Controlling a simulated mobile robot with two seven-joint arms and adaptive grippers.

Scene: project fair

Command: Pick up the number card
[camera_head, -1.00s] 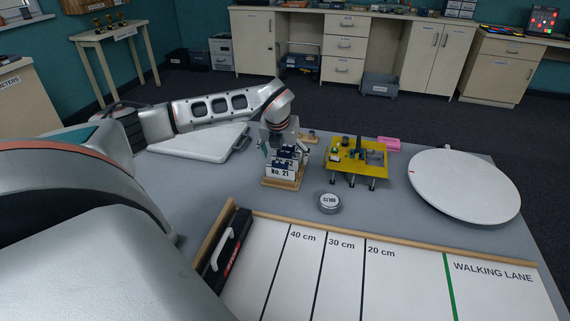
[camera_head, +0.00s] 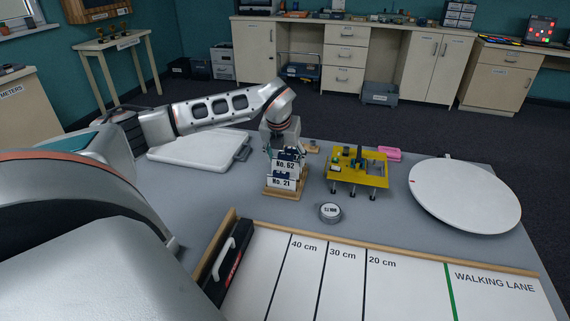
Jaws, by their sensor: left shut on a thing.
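My left gripper (camera_head: 287,152) comes down over a wooden card stand (camera_head: 295,193) on the grey table. It is shut on a white number card marked No. 62 (camera_head: 285,165), gripped from above. Another white card marked No. 21 (camera_head: 281,182) stands in the front of the stand, just below card No. 62. The fingertips are partly hidden by the cards, and whether card No. 62 is fully clear of the stand cannot be seen. My right gripper is not in view.
A yellow walker-like model (camera_head: 357,173) and a small round tin (camera_head: 330,212) are right of the stand. A white disc (camera_head: 465,195) lies farther right. A wood-edged walking lane (camera_head: 400,290) with a black box (camera_head: 232,262) fills the front.

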